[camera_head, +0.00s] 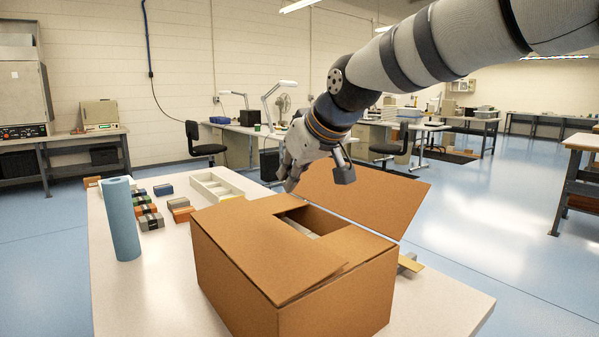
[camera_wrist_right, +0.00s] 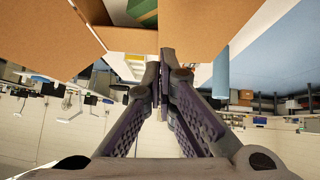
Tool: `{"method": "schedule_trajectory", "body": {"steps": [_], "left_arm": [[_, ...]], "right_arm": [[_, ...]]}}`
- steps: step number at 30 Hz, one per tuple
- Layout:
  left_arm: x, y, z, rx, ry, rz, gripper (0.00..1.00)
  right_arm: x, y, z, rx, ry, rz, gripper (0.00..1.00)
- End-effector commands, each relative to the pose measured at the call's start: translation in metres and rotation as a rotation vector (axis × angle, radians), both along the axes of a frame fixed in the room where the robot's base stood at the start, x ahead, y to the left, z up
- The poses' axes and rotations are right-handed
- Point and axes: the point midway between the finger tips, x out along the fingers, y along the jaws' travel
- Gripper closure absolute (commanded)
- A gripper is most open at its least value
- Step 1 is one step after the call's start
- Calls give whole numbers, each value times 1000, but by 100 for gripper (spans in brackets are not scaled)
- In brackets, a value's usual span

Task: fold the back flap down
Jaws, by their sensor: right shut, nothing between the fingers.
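A brown cardboard box (camera_head: 330,300) stands on the white table. Its back flap (camera_head: 370,195) stands raised at the far edge, leaning outward. A front flap (camera_head: 255,245) lies folded over much of the top, leaving a gap with something pale inside. The box also shows in the right wrist view (camera_wrist_right: 45,30), where green and white contents are partly visible. My right gripper (camera_head: 316,180) hangs above the far left part of the box, by the left end of the back flap. Its fingers (camera_wrist_right: 163,65) are shut and empty. My left gripper is not in view.
A blue roll (camera_head: 122,220) stands upright at the table's left. A small tan piece (camera_head: 410,263) lies right of the box. The table's front right corner is clear.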

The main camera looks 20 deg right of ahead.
Motion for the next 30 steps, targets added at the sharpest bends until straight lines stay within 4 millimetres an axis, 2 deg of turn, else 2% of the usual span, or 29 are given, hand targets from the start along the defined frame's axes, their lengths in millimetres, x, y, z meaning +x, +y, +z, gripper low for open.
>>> {"method": "schedule_trajectory", "body": {"steps": [7,12,18,26,30], "left_arm": [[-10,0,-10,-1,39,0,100],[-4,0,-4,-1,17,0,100],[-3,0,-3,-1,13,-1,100],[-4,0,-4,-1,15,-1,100],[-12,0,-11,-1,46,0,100]], "right_arm": [[38,11,-45,1,9,1,100],[35,7,-63,-1,-1,0,100],[36,6,-74,0,-3,0,100],[36,6,-75,0,-2,0,100],[46,7,-85,18,15,-1,100]]}}
